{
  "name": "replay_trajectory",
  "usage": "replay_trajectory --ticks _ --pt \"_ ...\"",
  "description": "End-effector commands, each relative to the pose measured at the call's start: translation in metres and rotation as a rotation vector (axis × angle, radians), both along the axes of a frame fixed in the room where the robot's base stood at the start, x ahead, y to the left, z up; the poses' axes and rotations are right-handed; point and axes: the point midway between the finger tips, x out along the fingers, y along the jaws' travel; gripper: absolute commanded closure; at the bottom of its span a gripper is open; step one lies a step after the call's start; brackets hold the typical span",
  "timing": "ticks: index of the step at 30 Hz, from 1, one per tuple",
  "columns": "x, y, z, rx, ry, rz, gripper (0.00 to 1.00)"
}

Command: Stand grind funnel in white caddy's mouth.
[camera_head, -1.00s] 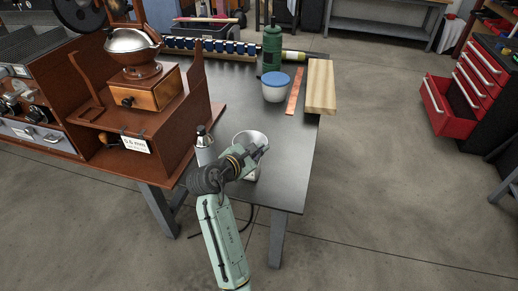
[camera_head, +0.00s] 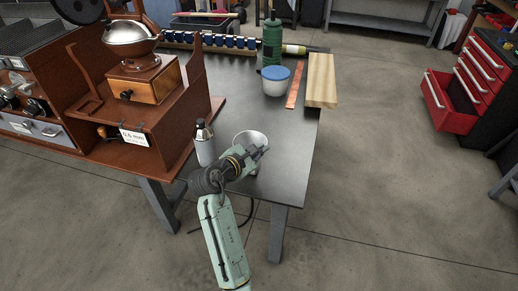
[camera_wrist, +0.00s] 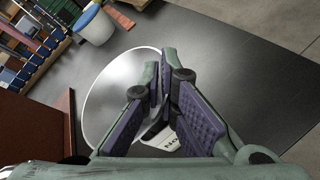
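A pale, shiny round funnel (camera_head: 249,138) shows at the near end of the dark table, just behind my gripper (camera_head: 262,151). In the wrist view its wide mouth (camera_wrist: 110,88) faces up. The two purple-padded fingers (camera_wrist: 162,78) are close together at its right rim, and the rim appears to run between them. A white piece with dark lettering (camera_wrist: 168,144) shows below the fingers; it may be the white caddy, mostly hidden. I cannot see the funnel's spout or whether it touches anything below.
A steel bottle (camera_head: 204,145) stands close left of the funnel. A brown wooden stand (camera_head: 170,135) with a grinder is farther left. A white tub with blue lid (camera_head: 275,85), a green bottle (camera_head: 272,42), a copper strip (camera_head: 294,86) and a wood block (camera_head: 321,82) stand farther back. The table's right front is clear.

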Motion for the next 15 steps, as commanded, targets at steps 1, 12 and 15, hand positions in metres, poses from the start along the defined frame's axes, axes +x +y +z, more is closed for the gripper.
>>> replay_trajectory --ticks 1,12,15 --pt "0.000 0.000 -0.002 0.000 0.000 0.000 1.00" --pt "0.000 0.000 -0.014 -0.001 0.001 0.000 1.00" --pt "0.000 0.000 -0.012 -0.001 0.001 0.000 0.91"
